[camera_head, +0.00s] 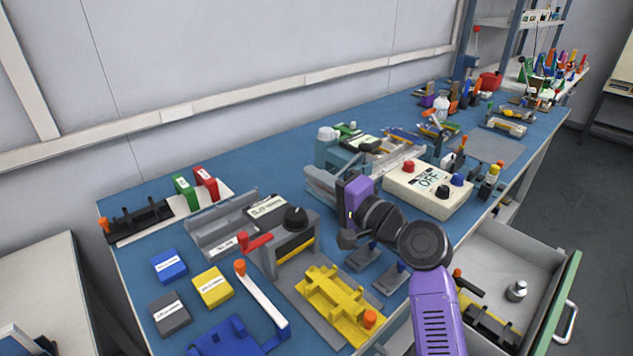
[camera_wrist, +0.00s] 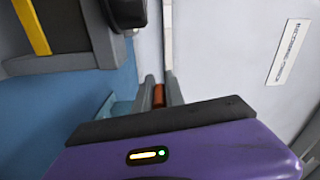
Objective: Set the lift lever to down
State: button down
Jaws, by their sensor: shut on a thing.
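In the wrist view, the grey fingers of my gripper (camera_wrist: 163,91) are shut on a small orange-red piece (camera_wrist: 158,95). Only a little of this piece shows, so I cannot tell which part it belongs to. In the head view, my purple gripper (camera_head: 322,185) is over the middle of the bench, pointing left, and what it holds is hidden. A white lever (camera_head: 263,300) with an orange knob slants up at the front, beside a blue base. A red handle (camera_head: 255,243) is on a grey press (camera_head: 292,250). No label reading lift is legible.
A yellow fixture (camera_head: 340,304) lies in front of the press. A cream control box (camera_head: 428,190) reading OFF stands to the right. An open drawer (camera_head: 520,262) juts out at the right front. Blue, yellow and grey blocks lie at the left. The wall runs behind the bench.

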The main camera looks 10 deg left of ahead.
jog(key=shift+d+f, duration=0.1)
jog(key=shift+f, duration=0.05)
jog(key=c, duration=1.4)
grip_release()
jog(key=v, duration=0.7)
jog(key=shift+s+d+p, duration=0.25)
jog(key=shift+d+p, duration=0.05)
jog(key=shift+p, duration=0.05)
